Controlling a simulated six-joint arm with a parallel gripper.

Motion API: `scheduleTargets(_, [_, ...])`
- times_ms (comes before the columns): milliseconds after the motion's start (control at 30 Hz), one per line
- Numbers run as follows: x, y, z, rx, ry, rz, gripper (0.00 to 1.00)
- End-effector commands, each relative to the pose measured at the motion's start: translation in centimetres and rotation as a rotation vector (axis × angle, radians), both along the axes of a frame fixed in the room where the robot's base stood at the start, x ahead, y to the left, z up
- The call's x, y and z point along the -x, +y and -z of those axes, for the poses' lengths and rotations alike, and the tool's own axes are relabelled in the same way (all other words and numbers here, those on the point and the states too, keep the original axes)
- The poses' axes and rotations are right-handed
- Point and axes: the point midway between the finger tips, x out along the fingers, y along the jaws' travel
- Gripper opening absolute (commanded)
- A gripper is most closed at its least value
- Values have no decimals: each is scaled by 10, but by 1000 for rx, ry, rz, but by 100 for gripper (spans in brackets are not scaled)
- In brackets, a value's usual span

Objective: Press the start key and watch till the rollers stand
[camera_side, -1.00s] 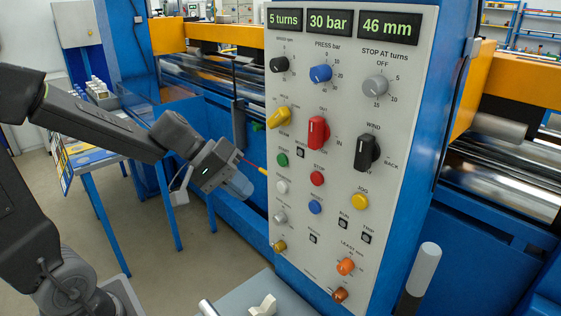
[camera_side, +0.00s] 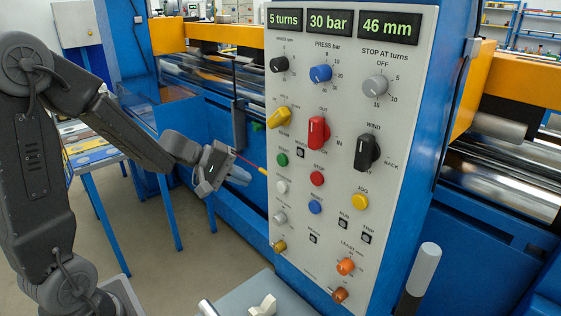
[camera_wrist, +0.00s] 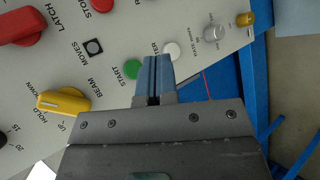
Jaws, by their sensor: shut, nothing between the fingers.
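The green start key (camera_side: 282,160) sits on the left part of the grey control panel (camera_side: 340,262). It also shows in the wrist view (camera_wrist: 132,69), labelled START. My gripper (camera_side: 248,174) is to the left of the panel in the side view, its fingers pointing toward it, with a visible gap. In the wrist view my shut fingertips (camera_wrist: 158,58) appear between the green key and a white button (camera_wrist: 171,51); contact cannot be told. The shiny rollers (camera_side: 490,170) show to the right behind the panel; whether they turn cannot be told.
A yellow beam knob (camera_side: 279,117), red latch knob (camera_side: 318,132) and red stop button (camera_side: 317,178) are near the start key. A blue-legged table (camera_side: 95,150) stands behind my arm.

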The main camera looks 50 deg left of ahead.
Motion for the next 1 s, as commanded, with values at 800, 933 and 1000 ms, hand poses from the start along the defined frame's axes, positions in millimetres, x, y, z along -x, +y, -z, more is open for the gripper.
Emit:
scheduleTargets(800, [-82,-1,0,0,1,1,0])
scheduleTargets(933, [-83,-1,0,1,0,1,0])
scheduleTargets(1000, [-83,-1,0,1,0,1,0])
